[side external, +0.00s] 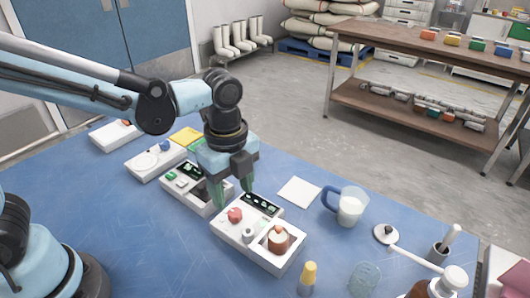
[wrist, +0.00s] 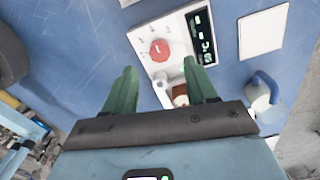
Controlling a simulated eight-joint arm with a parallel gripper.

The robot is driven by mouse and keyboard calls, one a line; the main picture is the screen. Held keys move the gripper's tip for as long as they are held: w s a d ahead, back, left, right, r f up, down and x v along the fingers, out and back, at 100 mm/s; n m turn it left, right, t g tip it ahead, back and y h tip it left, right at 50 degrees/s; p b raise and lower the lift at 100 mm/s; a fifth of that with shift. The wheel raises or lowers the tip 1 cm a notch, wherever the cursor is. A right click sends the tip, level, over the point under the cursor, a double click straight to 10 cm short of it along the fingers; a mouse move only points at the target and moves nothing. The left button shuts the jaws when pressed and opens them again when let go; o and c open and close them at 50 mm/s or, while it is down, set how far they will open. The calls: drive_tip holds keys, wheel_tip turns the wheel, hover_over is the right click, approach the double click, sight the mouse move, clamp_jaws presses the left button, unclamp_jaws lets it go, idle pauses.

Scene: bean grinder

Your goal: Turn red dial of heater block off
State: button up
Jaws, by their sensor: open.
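The heater block (side external: 238,235) is a white unit on the blue table with a red dial (side external: 234,215), a dark display with green marks, and a brown-and-white vessel (side external: 278,240) at its right end. The wrist view shows the red dial (wrist: 160,50) with a pale line on its face and marks around it. My gripper (side external: 231,190) hangs above the block, its green fingers pointing down. In the wrist view my gripper (wrist: 161,65) is open and empty, with the dial between and just beyond the fingertips. The fingers appear apart from the dial.
Another white unit with a display (side external: 190,183) stands left of the heater block. A white square pad (side external: 298,192) and a blue-handled jug (side external: 348,207) are behind and to the right. A yellow-capped bottle (side external: 308,278) stands in front. The table's left front is bare.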

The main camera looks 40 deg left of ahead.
sight(235, 212)
drive_tip(key=shift+f, duration=2.65)
drive_tip(key=c, duration=1.1)
drive_tip(key=shift+o, duration=0.2)
